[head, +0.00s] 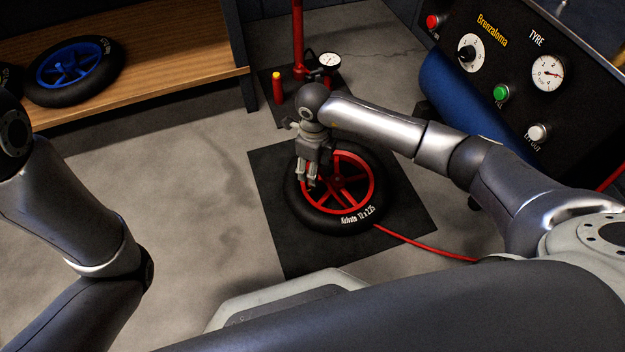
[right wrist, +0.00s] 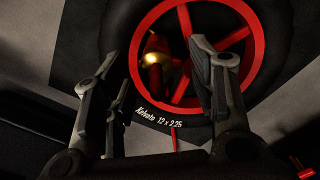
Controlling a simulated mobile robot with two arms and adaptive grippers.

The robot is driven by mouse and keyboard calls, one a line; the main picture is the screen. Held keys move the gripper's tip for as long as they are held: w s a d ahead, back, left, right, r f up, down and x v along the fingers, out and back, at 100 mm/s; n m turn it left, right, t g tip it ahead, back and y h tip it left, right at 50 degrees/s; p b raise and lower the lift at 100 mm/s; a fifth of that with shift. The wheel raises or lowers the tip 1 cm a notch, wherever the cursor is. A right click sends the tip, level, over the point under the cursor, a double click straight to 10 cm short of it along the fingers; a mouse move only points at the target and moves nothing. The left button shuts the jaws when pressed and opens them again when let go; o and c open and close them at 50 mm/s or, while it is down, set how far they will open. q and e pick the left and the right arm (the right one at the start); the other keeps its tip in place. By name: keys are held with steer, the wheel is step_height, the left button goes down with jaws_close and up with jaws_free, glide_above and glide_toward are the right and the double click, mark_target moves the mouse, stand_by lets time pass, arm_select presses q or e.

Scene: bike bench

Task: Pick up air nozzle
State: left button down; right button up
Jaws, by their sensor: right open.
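The air nozzle (right wrist: 153,62), red with a shiny brass part, shows in the right wrist view within the red-rimmed wheel; in the head view I cannot make it out apart from the wheel and gripper. The wheel (head: 366,206) has a black tyre and red spokes and lies flat on a dark mat (head: 292,252). My right gripper (head: 311,183) points down over the wheel's left part. In the right wrist view its open fingers (right wrist: 150,88) stand on either side of the nozzle in the picture, with nothing between the pads that I can see. My left gripper is out of view.
A red hose (head: 425,246) runs from the wheel to the right. A red pump with a gauge (head: 329,61) stands behind. A compressor panel (head: 510,75) is at upper right. A blue-rimmed wheel (head: 75,70) lies on a wooden bench (head: 185,62). The floor left of the mat is clear.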

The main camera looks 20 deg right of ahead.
steer(key=f+b, duration=0.2)
steer(key=f, duration=0.2)
steer(key=shift+a+b, duration=0.2)
steer(key=shift+b, duration=0.2)
steer(key=shift+r, duration=0.1)
steer(key=shift+c, duration=0.3)
jaws_close()
steer(key=shift+r, duration=0.1)
